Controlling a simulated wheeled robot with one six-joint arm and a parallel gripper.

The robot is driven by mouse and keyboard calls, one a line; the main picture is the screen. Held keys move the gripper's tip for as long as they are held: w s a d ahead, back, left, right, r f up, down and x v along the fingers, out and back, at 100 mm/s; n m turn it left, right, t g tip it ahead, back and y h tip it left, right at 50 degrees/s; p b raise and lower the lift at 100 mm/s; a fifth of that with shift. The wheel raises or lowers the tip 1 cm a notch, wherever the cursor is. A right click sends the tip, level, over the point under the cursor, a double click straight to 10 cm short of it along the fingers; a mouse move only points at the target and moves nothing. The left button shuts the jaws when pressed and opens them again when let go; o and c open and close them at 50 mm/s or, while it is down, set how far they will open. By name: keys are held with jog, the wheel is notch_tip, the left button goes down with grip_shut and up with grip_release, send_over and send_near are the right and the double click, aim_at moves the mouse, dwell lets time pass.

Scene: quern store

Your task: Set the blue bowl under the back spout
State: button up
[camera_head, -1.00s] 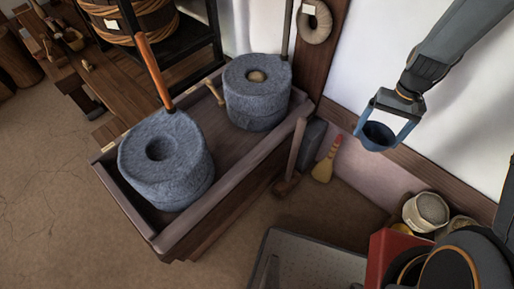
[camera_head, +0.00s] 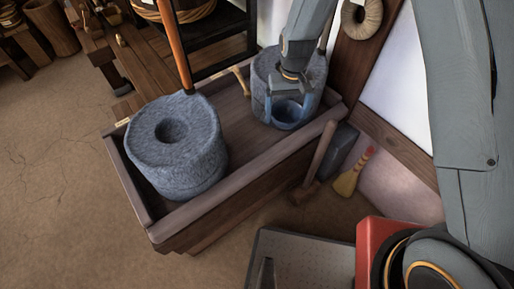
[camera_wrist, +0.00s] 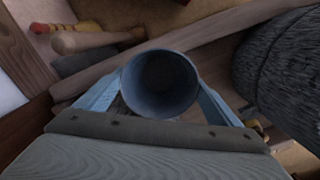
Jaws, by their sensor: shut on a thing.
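My gripper (camera_head: 290,108) is shut on the blue bowl (camera_head: 287,114), with a finger on each side of it. In the wrist view the bowl (camera_wrist: 160,84) sits between the two blue fingers, its dark empty inside facing the camera. In the head view the bowl is in front of the back quern (camera_head: 262,75), which my arm partly covers. The front quern (camera_head: 175,145) stands at the other end of the wooden trough (camera_head: 218,205). I cannot make out a spout, nor whether the bowl touches the trough.
A mallet (camera_head: 318,160), a dark block (camera_head: 339,150) and a small yellow brush (camera_head: 350,178) are beside the trough near the wall.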

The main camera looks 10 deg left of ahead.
jog(key=s+a+f+n+b, duration=0.2)
jog(key=a+f+b, duration=0.15)
jog(key=a, duration=0.65)
jog(key=shift+t, duration=0.3)
jog(key=shift+f+p, duration=0.75)
jog(key=shift+f, duration=4.5)
jog(key=shift+f, duration=0.1)
jog(key=o, duration=1)
